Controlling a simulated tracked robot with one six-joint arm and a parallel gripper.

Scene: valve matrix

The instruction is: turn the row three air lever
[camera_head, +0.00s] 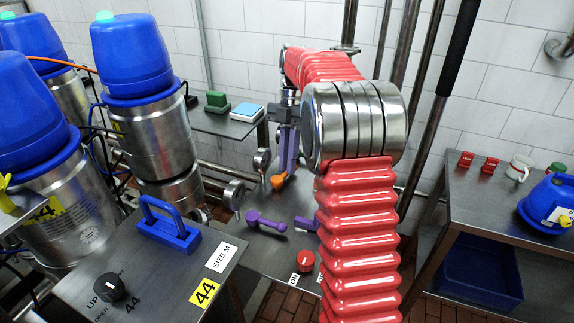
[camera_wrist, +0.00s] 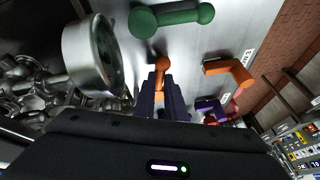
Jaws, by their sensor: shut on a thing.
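My gripper (camera_head: 287,165) reaches down to the steel valve panel (camera_head: 262,250), partly behind my red arm in the head view. In the wrist view its dark purple fingers (camera_wrist: 161,95) are shut on an orange lever (camera_wrist: 162,66). The same orange lever (camera_head: 278,182) shows at the fingertips in the head view. A second orange lever (camera_wrist: 230,72) lies apart to the right in the wrist view, beside a small white label whose text is too small to read surely. The lower part of the held lever is hidden between the fingers.
A green lever (camera_wrist: 172,17) and a round steel fitting (camera_wrist: 90,55) are close to my gripper. A purple lever (camera_head: 265,222) and a red knob (camera_head: 305,261) sit on the panel's near side. Blue-topped steel canisters (camera_head: 150,110) stand left; a side table (camera_head: 490,200) stands right.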

